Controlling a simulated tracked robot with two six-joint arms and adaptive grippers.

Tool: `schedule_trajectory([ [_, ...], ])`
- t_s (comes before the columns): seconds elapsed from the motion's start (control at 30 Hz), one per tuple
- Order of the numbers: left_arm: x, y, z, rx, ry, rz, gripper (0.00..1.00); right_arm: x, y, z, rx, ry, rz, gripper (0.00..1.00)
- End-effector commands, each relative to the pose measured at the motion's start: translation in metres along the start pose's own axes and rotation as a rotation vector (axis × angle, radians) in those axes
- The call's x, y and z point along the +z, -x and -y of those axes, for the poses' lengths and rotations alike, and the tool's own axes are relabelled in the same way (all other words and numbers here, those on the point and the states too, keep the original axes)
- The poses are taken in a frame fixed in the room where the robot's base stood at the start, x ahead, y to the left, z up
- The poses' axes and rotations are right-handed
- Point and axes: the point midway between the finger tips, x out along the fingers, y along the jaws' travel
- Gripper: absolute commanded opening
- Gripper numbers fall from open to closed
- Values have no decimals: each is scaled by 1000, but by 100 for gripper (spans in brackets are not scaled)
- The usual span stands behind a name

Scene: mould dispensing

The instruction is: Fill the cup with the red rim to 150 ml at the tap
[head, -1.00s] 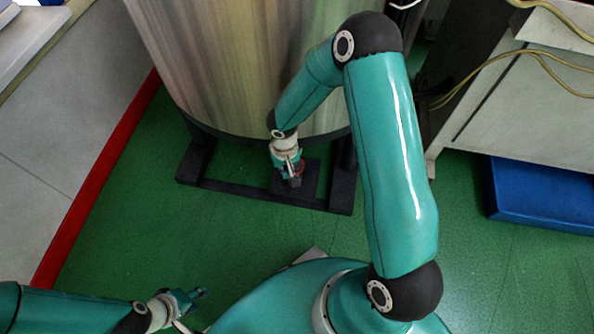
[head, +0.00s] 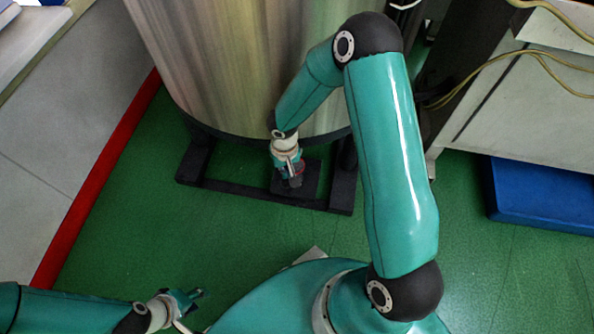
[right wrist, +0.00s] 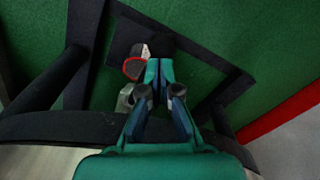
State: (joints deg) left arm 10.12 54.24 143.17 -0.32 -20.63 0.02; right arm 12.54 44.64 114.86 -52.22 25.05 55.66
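The cup with the red rim (right wrist: 135,68) stands on a dark plate at the foot of the big vessel, seen in the right wrist view. In the head view its rim (head: 299,171) is mostly covered by my right gripper (head: 290,173). In the right wrist view my right gripper (right wrist: 159,70) has its fingertips close together, just beside the cup's rim; I see nothing between them. A small pale metal part (right wrist: 125,97), perhaps the tap, shows left of the fingers. The liquid level is too small to read. My left gripper (head: 197,296) is low at the left, apparently empty.
A large metal vessel (head: 225,70) stands on a black frame (head: 235,193). A blue box (head: 540,195) lies at the right below a pale cabinet (head: 530,110) with yellow hoses. Green floor is clear to the left of the frame.

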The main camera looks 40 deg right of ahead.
Motion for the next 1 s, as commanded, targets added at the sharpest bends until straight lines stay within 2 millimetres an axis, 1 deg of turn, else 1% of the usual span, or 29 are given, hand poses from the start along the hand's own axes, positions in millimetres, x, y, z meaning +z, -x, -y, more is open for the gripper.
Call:
schedule_trajectory([
  [1.0,0,-48,17,0,0,0,40,-6,-50,-4,0,0,0,0],
])
